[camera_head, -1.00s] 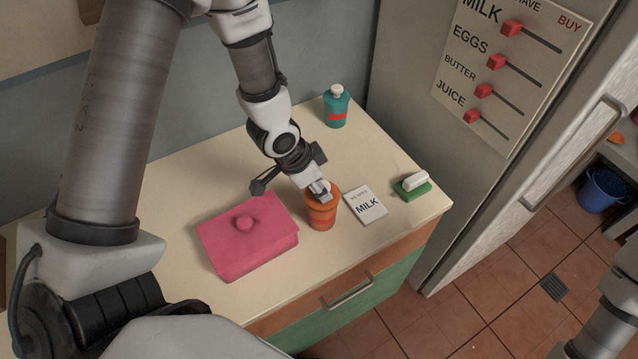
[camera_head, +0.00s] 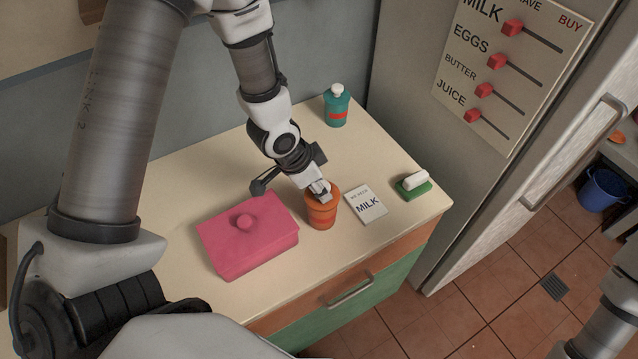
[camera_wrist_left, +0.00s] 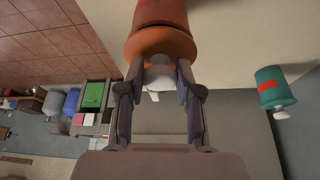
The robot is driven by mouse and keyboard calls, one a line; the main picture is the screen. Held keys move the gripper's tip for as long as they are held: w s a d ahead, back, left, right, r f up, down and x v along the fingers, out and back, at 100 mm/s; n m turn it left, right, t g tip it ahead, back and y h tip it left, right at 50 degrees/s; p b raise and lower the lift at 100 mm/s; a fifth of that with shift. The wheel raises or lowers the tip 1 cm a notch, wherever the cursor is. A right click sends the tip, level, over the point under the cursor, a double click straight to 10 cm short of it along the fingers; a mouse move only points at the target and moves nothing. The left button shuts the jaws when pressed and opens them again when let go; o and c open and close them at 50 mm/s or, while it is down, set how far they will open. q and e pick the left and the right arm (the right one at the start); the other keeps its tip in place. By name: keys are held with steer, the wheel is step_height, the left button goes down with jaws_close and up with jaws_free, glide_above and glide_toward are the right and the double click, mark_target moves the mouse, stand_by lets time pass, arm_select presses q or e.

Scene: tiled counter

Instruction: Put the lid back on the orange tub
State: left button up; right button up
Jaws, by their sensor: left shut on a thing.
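The orange tub (camera_head: 321,217) stands upright on the counter, right of the pink box. My left gripper (camera_head: 319,193) is over the tub's top, its fingertips at the mouth. In the left wrist view, my left gripper (camera_wrist_left: 158,88) is shut on a pale knob (camera_wrist_left: 158,76). The knob sits against an orange round top, which looks like the lid (camera_wrist_left: 160,46), in line with the tub (camera_wrist_left: 160,12). The gripper hides much of the lid in the head view, and I cannot tell whether it is fully seated. My right gripper is out of view.
The pink box (camera_head: 249,249) is close on the left. A teal bottle (camera_head: 336,107) stands at the back. The counter's front edge is near the tub.

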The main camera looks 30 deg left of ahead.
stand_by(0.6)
arm_select(q)
steer(key=o, duration=1.6)
step_height(320, 180, up, 7)
steer(key=p, duration=0.7)
jaws_close()
